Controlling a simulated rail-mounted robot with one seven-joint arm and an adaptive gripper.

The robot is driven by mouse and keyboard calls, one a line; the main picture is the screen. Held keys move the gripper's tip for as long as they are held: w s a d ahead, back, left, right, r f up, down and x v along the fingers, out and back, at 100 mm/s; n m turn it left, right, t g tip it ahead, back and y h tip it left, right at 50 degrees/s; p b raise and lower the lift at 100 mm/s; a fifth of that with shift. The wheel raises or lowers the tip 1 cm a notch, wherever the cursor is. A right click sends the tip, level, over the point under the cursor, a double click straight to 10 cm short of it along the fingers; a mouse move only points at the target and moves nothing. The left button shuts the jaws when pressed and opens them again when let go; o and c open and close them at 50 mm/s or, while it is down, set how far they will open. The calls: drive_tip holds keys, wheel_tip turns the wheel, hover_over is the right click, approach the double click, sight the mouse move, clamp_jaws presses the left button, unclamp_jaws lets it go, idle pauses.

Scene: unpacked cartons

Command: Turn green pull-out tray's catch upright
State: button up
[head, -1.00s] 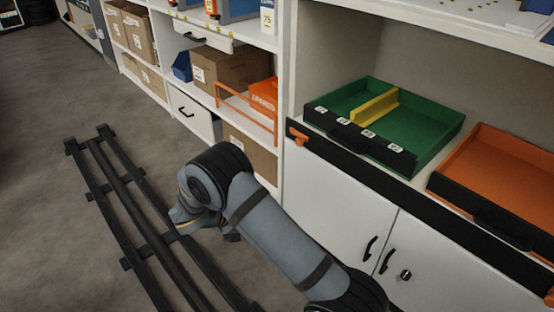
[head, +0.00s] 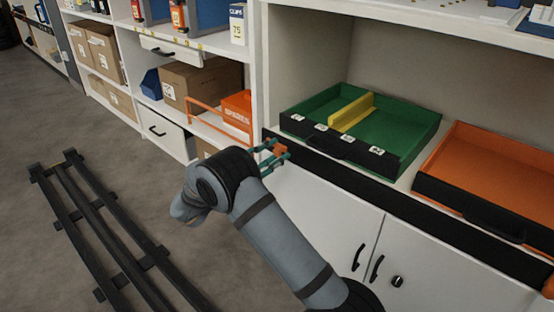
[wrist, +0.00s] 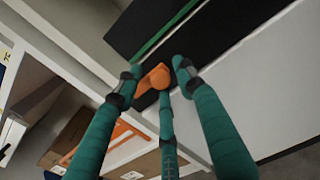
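The green pull-out tray (head: 412,128) sits on the shelf, with a yellow divider and a black front. A black bar (head: 372,194) runs below and in front of it. The orange catch (head: 281,149) is at the bar's left end; it also shows in the wrist view (wrist: 152,84). My gripper (head: 274,156) is at the catch. In the wrist view my teal fingers (wrist: 157,74) are apart, with tips on either side of the catch and a third finger below it. Whether they touch it, I cannot tell. The catch's exact angle is partly hidden.
An orange tray (head: 500,165) sits on the shelf at the right. White cabinet doors (head: 330,215) with black handles are below the bar. An orange bin (head: 238,105) and a carton (head: 205,82) stand on the shelf to the left. Dark floor rails (head: 100,230) lie at the left.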

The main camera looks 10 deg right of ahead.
drive_tip(key=shift+x, duration=0.9)
drive_tip(key=shift+c, duration=1.4)
clamp_jaws()
